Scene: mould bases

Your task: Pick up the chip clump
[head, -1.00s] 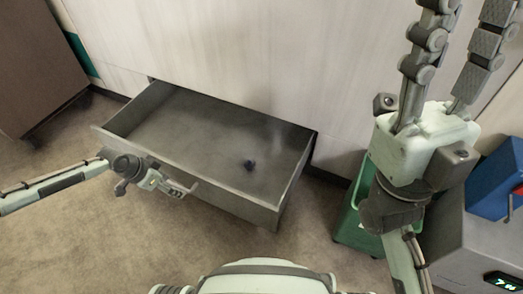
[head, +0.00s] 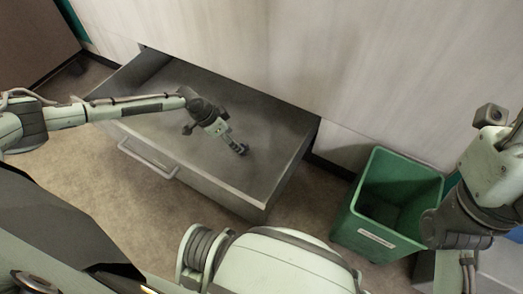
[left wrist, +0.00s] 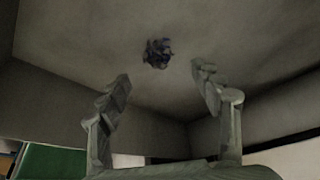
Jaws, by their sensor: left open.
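The chip clump (left wrist: 157,53) is a small, dark, bluish crumpled lump on the floor of the open grey drawer (head: 205,187). In the left wrist view it lies just beyond the fingertips, roughly in line with the gap between them. My left gripper (left wrist: 160,76) is open and empty, its two fingers apart. In the head view the left gripper (head: 236,145) reaches down into the drawer, and a dark bit of the clump (head: 243,150) shows at its tips. My right gripper (head: 512,132) is at the right edge, its fingers mostly cut off by the frame.
The drawer walls surround the left gripper, with a handle (head: 148,158) on the front. A green bin (head: 378,240) stands on the floor to the right of the drawer. The pale cabinet front (head: 270,50) rises behind. The rest of the drawer floor looks clear.

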